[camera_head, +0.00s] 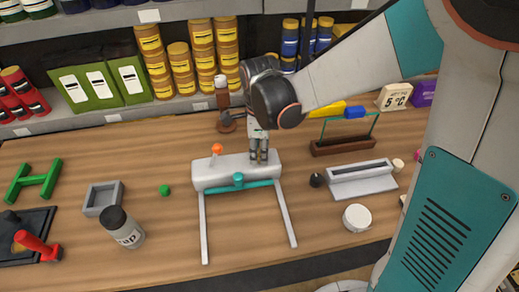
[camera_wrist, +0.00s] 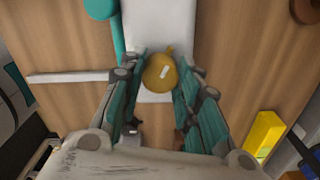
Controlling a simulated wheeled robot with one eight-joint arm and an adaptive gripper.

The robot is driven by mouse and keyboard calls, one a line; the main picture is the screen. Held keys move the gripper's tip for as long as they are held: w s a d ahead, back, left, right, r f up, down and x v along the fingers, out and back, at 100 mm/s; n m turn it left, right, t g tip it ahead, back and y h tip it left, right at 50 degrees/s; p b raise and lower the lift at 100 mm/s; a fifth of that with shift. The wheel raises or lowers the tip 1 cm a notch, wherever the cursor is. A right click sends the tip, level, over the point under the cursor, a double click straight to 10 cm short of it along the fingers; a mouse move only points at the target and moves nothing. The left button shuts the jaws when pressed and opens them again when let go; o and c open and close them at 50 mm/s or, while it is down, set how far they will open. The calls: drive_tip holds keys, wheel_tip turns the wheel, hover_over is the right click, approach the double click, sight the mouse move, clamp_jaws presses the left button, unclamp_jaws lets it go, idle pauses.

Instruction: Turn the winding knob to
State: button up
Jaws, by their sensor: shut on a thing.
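The vacuum pump has a pale bar-shaped body (camera_head: 208,179) lying on the wooden table, with a teal part (camera_head: 239,182) along its front and two thin pale legs toward the table's front edge. An orange ball knob (camera_head: 217,149) stands upright at its left end. My gripper (camera_head: 259,158) points down over the pump's right end. In the wrist view, a rounded yellow knob (camera_wrist: 160,73) with a small pointer sits between my two fingertips, and my gripper is shut on it. In the head view this knob is hidden by my fingers.
A grey square frame (camera_head: 103,198), a shaker jar (camera_head: 122,228) and a small green piece (camera_head: 164,190) lie to the left. A grey tray (camera_head: 361,180) and a white round lid (camera_head: 357,217) are to the right. Shelves with cans stand behind.

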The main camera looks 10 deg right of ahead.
idle(0.3)
drive_tip(key=o, duration=1.1)
drive_tip(key=shift+c, duration=0.2)
drive_tip(key=shift+r, duration=0.15)
wheel_tip(320, 180, up, 12)
drive_tip(key=s+d+n+t, duration=0.3)
drive_tip(key=s+d+n, duration=0.2)
drive_tip(key=n, duration=0.5)
drive_tip(key=s+d+n+t, duration=0.4)
drive_tip(key=s+n, duration=0.4)
drive_tip(key=n, duration=0.3)
drive_tip(key=shift+s+d+r+b, duration=0.25)
drive_tip(key=shift+d+b, duration=0.1)
drive_tip(key=shift+d, duration=0.2)
